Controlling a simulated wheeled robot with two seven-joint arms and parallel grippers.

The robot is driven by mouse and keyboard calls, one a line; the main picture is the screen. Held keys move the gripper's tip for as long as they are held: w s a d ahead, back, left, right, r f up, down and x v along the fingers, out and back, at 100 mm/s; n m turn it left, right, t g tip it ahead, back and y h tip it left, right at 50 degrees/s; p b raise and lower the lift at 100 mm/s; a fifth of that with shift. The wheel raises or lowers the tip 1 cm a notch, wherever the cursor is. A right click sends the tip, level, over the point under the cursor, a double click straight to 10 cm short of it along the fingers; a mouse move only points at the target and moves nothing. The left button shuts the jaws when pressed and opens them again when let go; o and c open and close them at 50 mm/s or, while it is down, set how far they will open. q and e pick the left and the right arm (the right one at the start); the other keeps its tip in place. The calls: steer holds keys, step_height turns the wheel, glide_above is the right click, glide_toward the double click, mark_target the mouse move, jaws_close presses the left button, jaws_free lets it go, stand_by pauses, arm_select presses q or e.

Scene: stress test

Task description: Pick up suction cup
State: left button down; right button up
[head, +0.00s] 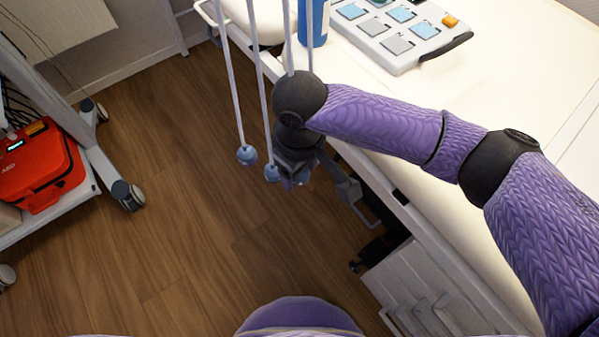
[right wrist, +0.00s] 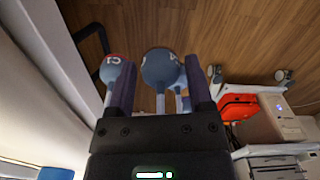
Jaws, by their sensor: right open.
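Several blue-grey suction cup bulbs hang on thin pale rods beside the bed. In the head view, one bulb (head: 246,154) hangs at the left and another bulb (head: 271,172) hangs closer to my right gripper (head: 297,176). That gripper points down, and the dark wrist hides part of it. In the right wrist view, my gripper (right wrist: 158,75) is open. A large round bulb (right wrist: 160,68) shows between its fingers; contact cannot be told. A bulb marked C1 (right wrist: 117,70), with a red end, overlaps the left finger. Another bulb is partly hidden behind the large one.
The cream bed (head: 405,165) lies right of the gripper, with a metal side rail. A tray of blue and grey pads (head: 398,28) and a blue bottle (head: 313,30) are at the top. A trolley with a red AED case (head: 38,165) stands left. Wooden floor is clear between.

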steer(key=shift+r, duration=0.1)
jaws_close()
